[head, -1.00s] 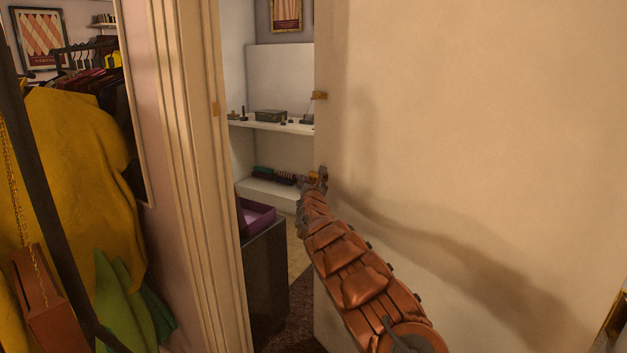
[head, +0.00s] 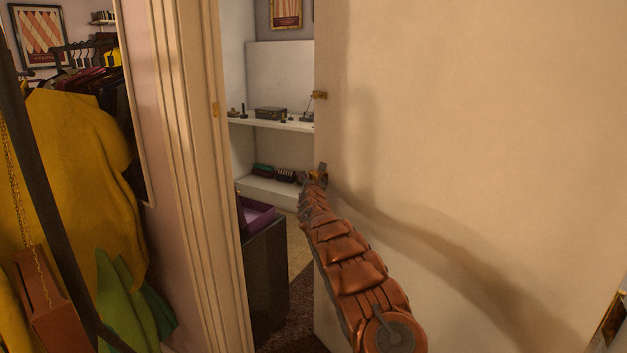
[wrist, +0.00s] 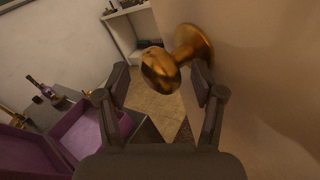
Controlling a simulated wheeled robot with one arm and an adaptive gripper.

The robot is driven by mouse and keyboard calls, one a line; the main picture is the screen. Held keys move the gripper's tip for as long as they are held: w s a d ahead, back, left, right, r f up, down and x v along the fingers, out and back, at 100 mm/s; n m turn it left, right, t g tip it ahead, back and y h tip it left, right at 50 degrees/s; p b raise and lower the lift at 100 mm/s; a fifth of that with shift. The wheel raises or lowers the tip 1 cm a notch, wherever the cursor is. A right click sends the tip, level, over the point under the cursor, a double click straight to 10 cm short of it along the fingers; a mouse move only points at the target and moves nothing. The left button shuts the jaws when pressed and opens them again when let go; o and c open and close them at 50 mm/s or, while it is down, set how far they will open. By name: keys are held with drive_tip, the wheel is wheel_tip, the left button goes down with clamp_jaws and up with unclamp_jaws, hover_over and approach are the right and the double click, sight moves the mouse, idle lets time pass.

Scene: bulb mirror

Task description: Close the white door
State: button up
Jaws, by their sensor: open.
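The white door (head: 470,120) stands partly open and fills the right side of the head view. In the wrist view its surface (wrist: 265,60) is at the right. A gold round knob (wrist: 160,72) sticks out from it toward the left. My gripper (head: 315,176) is at the door's left edge in the head view, by the knob. In the wrist view my gripper (wrist: 162,85) is open, with one finger on each side of the knob's lower part in the picture. I cannot tell whether either finger touches the knob or the door.
A door frame (head: 190,150) stands left of the gap. Through the gap are white shelves (head: 272,124) with small items and a purple box (head: 257,216) on a dark stand (head: 268,275). Yellow clothing (head: 75,160) hangs at the left. Some floor shows in the gap.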

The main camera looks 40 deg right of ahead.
drive_tip(key=shift+c, duration=0.5)
drive_tip(key=shift+w+a+r, duration=0.1)
drive_tip(key=shift+a, duration=0.05)
clamp_jaws()
